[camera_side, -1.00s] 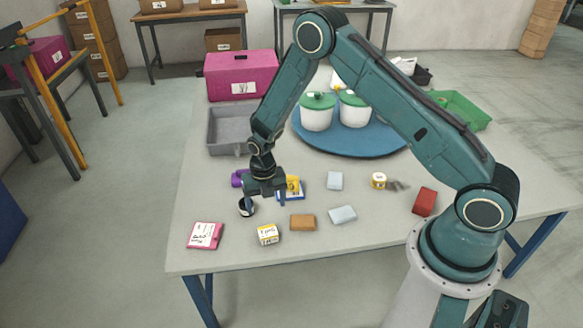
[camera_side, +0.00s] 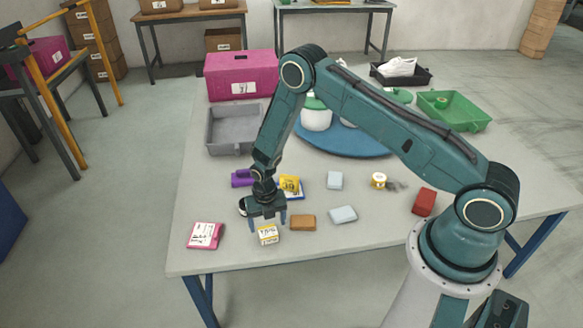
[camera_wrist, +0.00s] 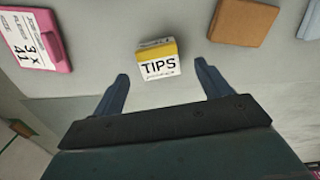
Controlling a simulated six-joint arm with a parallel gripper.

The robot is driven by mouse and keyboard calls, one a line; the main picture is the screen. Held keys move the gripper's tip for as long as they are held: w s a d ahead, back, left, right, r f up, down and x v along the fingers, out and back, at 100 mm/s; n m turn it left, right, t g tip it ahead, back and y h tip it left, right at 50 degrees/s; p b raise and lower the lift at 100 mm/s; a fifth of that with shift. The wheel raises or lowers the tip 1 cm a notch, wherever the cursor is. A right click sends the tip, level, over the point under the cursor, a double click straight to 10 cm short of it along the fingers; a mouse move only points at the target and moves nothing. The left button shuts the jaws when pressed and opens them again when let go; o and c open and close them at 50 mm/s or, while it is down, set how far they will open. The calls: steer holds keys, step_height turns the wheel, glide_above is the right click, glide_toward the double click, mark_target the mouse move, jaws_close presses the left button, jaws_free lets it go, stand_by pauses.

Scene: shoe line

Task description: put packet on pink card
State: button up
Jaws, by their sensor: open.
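A small yellow-and-white box marked TIPS (camera_side: 268,236) stands on the table. In the wrist view the box (camera_wrist: 157,67) lies between and a little beyond the fingertips. My gripper (camera_side: 267,225) is open above and just behind it; its two fingers (camera_wrist: 162,72) are apart, with nothing held. The pink card (camera_side: 204,236), with a white printed label, lies flat to the left of the box and is bare; part of it shows at the wrist view's upper left (camera_wrist: 35,40). A yellow packet (camera_side: 289,184) lies on a blue card behind my gripper.
A brown block (camera_side: 302,222) and a pale block (camera_side: 343,214) lie right of the box. A purple item (camera_side: 241,178) and a dark round cup, partly hidden, are behind my gripper. A grey tray (camera_side: 211,145) stands farther back. Table between box and pink card is clear.

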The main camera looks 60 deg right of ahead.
mark_target(267, 230)
steer(key=shift+f, duration=0.1)
steer(key=shift+w+f, duration=0.1)
steer(key=shift+f, duration=2.35)
steer(key=shift+c, duration=0.5)
steer(key=c, duration=1.1)
steer(key=shift+r, duration=0.2)
step_height(267, 230, up, 20)
steer(key=shift+f, duration=0.2)
